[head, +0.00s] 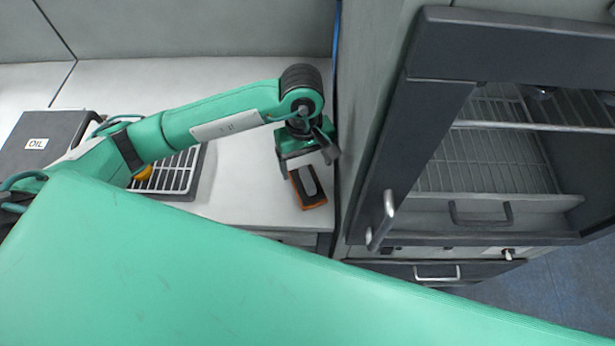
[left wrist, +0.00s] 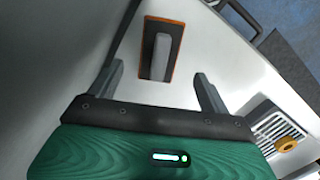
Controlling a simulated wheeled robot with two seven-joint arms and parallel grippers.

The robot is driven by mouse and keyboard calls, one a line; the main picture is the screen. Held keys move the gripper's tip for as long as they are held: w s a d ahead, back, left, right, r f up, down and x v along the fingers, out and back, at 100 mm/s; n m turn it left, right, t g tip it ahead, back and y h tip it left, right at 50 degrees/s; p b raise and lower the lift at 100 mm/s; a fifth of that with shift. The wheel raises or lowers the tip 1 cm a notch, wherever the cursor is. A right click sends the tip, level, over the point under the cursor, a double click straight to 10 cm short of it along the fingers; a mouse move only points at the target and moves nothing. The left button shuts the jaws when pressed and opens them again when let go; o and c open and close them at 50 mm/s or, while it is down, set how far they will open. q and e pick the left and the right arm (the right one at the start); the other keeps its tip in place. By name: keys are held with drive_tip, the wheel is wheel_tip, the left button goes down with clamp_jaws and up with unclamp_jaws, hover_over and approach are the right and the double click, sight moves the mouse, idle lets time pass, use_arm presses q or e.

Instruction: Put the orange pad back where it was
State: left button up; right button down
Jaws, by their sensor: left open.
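The orange pad (head: 309,190) lies on the light worktop near its right end, beside the tall cabinet. It has a dark top, an orange rim and a grey handle. My left gripper (head: 307,160) is just behind and above it in the head view, partly covering its far end. In the left wrist view the pad (left wrist: 161,50) lies beyond the open fingers of my left gripper (left wrist: 158,82), with nothing between them. The pad appears apart from both fingers. My right gripper is not in view.
A dark box labelled OIL (head: 42,142) and a metal rack (head: 180,172) stand at the left of the worktop. A yellow round item (left wrist: 288,144) is by the rack. The cabinet (head: 380,120) with a glass door borders the worktop on the right.

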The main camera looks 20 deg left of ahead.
sight(306, 173)
use_arm(q)
drive_tip(key=shift+w+a+r+b, duration=0.1)
drive_tip(key=shift+r+b, duration=0.15)
drive_tip(key=shift+r, duration=0.85)
drive_tip(key=shift+w+a+r+b, duration=0.1)
drive_tip(key=shift+r+b, duration=0.15)
drive_tip(key=shift+r, duration=0.8)
